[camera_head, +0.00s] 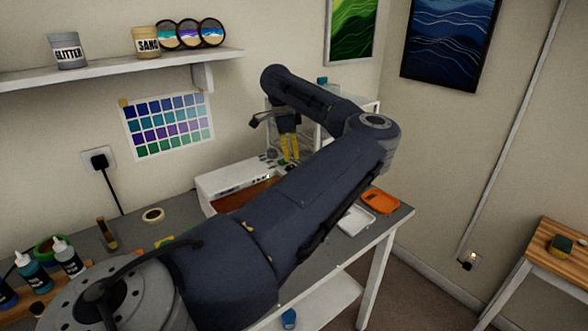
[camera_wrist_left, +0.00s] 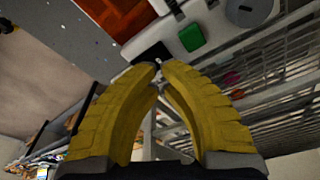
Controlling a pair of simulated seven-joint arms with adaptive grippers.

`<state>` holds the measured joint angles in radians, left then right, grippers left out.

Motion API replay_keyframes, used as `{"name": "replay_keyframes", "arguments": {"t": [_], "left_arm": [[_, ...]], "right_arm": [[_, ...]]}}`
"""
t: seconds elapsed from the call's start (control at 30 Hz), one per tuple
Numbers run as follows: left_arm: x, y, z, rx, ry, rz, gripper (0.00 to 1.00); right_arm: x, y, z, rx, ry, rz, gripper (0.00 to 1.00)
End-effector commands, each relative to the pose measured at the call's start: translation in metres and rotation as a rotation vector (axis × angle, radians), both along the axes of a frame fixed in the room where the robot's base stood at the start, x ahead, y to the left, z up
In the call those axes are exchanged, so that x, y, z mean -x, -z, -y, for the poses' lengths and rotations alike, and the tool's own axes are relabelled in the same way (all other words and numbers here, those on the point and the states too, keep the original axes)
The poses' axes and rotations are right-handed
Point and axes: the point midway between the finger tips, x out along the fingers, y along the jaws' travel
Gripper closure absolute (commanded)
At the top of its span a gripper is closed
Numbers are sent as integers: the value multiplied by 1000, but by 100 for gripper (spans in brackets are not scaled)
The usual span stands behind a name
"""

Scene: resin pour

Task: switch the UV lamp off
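The UV lamp (camera_head: 228,177) looks to be the white box with a reddish-orange panel on the bench, partly hidden by my left arm. In the left wrist view its white control face (camera_wrist_left: 212,22) carries a green button (camera_wrist_left: 191,37), a round grey knob (camera_wrist_left: 252,12) and a small black part (camera_wrist_left: 152,54). My left gripper (camera_head: 290,158) points down at the lamp's right end. In the wrist view its yellow fingertips (camera_wrist_left: 161,68) are together, with nothing visible held, just by the black part. I cannot tell whether they touch it. My right gripper is out of view.
A white tray (camera_head: 357,219) and an orange tray (camera_head: 381,201) lie on the bench's right side. A tape roll (camera_head: 153,215) and several bottles (camera_head: 67,257) stand at left. A wire-sided rack (camera_wrist_left: 285,90) is close to the gripper. A wooden side table (camera_head: 552,251) is at far right.

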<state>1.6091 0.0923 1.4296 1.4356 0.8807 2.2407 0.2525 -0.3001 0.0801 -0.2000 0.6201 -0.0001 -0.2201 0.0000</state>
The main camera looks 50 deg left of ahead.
Motion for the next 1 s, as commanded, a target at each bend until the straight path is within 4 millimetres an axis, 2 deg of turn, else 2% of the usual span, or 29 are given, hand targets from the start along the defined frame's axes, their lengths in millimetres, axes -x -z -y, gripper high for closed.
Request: {"name": "replay_keyframes", "arguments": {"t": [1.0], "left_arm": [[0,7,0,0,0,0,100]], "right_arm": [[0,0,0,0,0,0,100]]}}
